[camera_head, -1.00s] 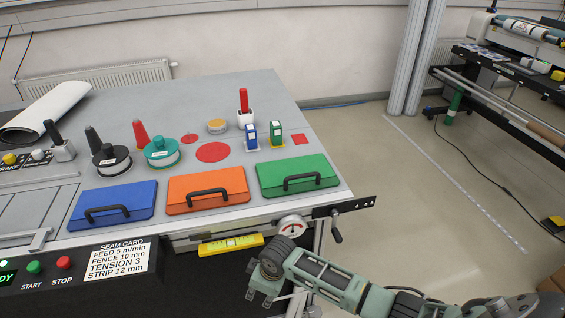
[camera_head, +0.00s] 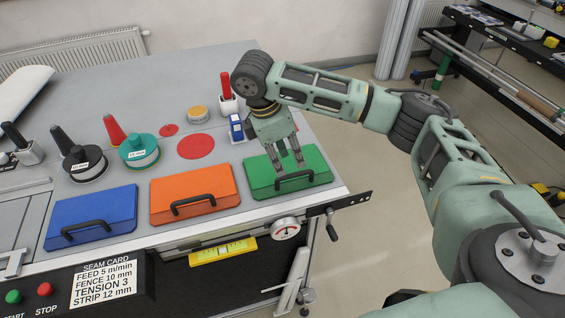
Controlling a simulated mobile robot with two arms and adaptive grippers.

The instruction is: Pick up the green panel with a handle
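The green panel (camera_head: 318,163) lies flat at the right front corner of the grey table, with a black handle (camera_head: 295,180) along its front side. My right gripper (camera_head: 291,164) hangs over the panel, pointing down, its fingertips just behind the handle. Its two fingers are apart with nothing between them. Whether the fingertips touch the panel I cannot tell. The gripper and wrist hide part of the panel's back edge. My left gripper does not show.
An orange panel (camera_head: 220,184) and a blue panel (camera_head: 115,207) with black handles lie to the left. A blue block (camera_head: 236,127) and a red-handled item (camera_head: 227,95) stand close behind my gripper. A dial gauge (camera_head: 286,230) and crank (camera_head: 332,228) are on the table's front edge.

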